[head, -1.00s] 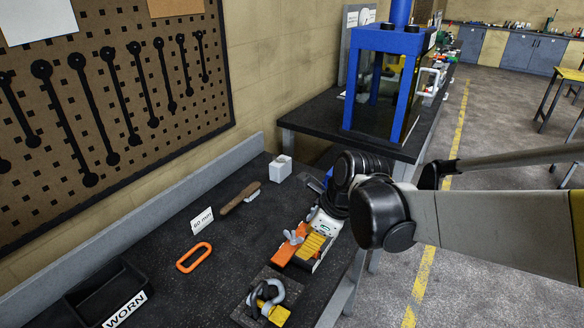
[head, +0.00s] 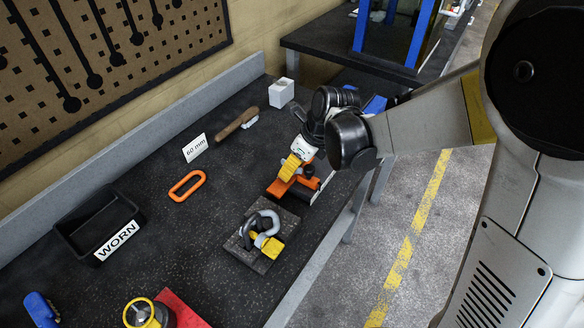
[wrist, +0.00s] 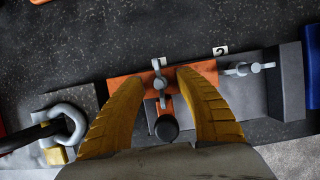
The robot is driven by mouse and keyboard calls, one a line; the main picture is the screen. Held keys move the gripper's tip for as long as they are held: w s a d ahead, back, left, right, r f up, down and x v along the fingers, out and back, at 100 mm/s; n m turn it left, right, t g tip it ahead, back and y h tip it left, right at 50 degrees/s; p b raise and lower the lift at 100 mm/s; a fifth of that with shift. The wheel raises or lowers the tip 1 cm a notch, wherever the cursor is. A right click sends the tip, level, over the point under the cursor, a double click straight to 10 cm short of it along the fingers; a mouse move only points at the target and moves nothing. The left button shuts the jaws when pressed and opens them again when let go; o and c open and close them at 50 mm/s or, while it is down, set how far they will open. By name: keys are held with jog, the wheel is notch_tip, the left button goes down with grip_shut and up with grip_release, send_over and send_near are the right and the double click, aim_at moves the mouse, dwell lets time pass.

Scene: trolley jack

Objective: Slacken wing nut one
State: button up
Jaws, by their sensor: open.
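A grey wing nut (wrist: 160,82) stands on an orange clamp block (wrist: 205,72) in the wrist view. A small white label behind it is mostly hidden, so I cannot read its number. A second grey wing nut (wrist: 248,69) lies to the right, near a label marked 2 (wrist: 219,50). My gripper (wrist: 158,80) is open, with one yellow finger on each side of the first wing nut; I cannot tell whether either touches it. In the head view my gripper (head: 291,165) is over the orange block (head: 280,188) and hides the wing nut.
A black knob (wrist: 166,128) sits between my fingers, nearer the palm. A grey shackle (head: 265,222) on a dark plate stands nearby. An orange ring (head: 187,186), a 60 mm card (head: 195,148), a brush (head: 237,122) and a WORN bin (head: 82,222) lie on the bench.

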jog(key=shift+f, duration=0.2)
jog(key=shift+c, duration=0.3)
jog(key=shift+w, duration=0.1)
grip_shut()
jog(key=shift+n+g, duration=0.6)
jog(key=shift+n, duration=1)
jog(key=shift+y, duration=0.3)
jog(key=shift+o, duration=0.3)
grip_release()
